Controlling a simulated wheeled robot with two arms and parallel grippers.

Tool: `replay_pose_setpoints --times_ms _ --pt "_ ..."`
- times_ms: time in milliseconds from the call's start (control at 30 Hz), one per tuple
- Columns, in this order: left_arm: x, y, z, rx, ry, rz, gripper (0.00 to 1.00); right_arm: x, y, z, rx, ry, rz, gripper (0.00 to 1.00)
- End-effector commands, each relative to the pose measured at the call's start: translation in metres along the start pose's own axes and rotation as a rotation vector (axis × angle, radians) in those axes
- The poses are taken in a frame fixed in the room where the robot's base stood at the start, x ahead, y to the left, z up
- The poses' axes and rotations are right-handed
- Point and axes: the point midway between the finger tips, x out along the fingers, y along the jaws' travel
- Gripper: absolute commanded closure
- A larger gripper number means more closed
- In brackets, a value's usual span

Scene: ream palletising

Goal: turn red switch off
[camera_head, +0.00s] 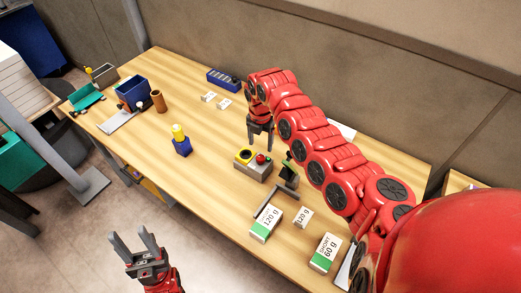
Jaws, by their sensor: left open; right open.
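A small grey control box (250,171) stands on the wooden table. On its top are a yellow-ringed part (244,155) at the left and a round red switch (261,159) at the right. Whether the switch is on or off cannot be told. My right gripper (260,140) points down, open and empty, and appears just behind the box in the picture. Its height above the table is unclear. My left gripper (132,238) is open and empty, over the floor in front of the table.
A dark green-topped device (289,172) stands right of the box. White-and-green packs (265,225) lie nearer the front, with another (326,253) further right. A yellow-topped blue bottle (181,143), a blue bin (133,92) and a brown cup (158,101) stand left.

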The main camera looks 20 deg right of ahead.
Motion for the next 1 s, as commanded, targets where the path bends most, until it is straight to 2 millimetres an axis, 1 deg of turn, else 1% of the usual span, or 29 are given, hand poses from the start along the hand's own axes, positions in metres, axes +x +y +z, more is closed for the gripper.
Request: replay_pose_setpoints --times_ms 33,100,200,300,500,767,867,1000 --pt "0.010 -0.001 -0.002 0.000 0.000 0.000 0.50 0.009 -0.001 -0.004 -0.002 0.009 -0.006 0.28" --pt "0.014 -0.001 -0.003 0.000 0.000 0.000 0.50 0.026 0.001 -0.004 -0.004 0.008 -0.005 0.28" --pt "0.018 -0.001 -0.003 0.000 0.000 0.000 0.50 0.045 0.000 -0.003 -0.003 0.004 -0.004 0.28" --pt "0.018 -0.001 -0.003 0.000 0.000 0.000 0.50 0.057 0.000 -0.002 -0.002 0.002 -0.004 0.28" --pt "0.020 -0.001 -0.003 0.000 0.000 0.000 0.50 0.069 0.000 0.000 0.000 0.000 0.000 0.28" --pt "0.019 -0.001 -0.003 0.000 0.000 0.000 0.50 0.071 0.000 0.000 0.000 0.000 0.000 0.28" --pt "0.019 -0.001 -0.003 0.000 0.000 0.000 0.50 0.071 0.000 0.000 0.000 0.001 0.000 0.44" --pt "0.019 -0.001 -0.003 0.000 0.000 0.000 0.50 0.071 0.000 -0.001 0.000 0.001 -0.001 0.69"
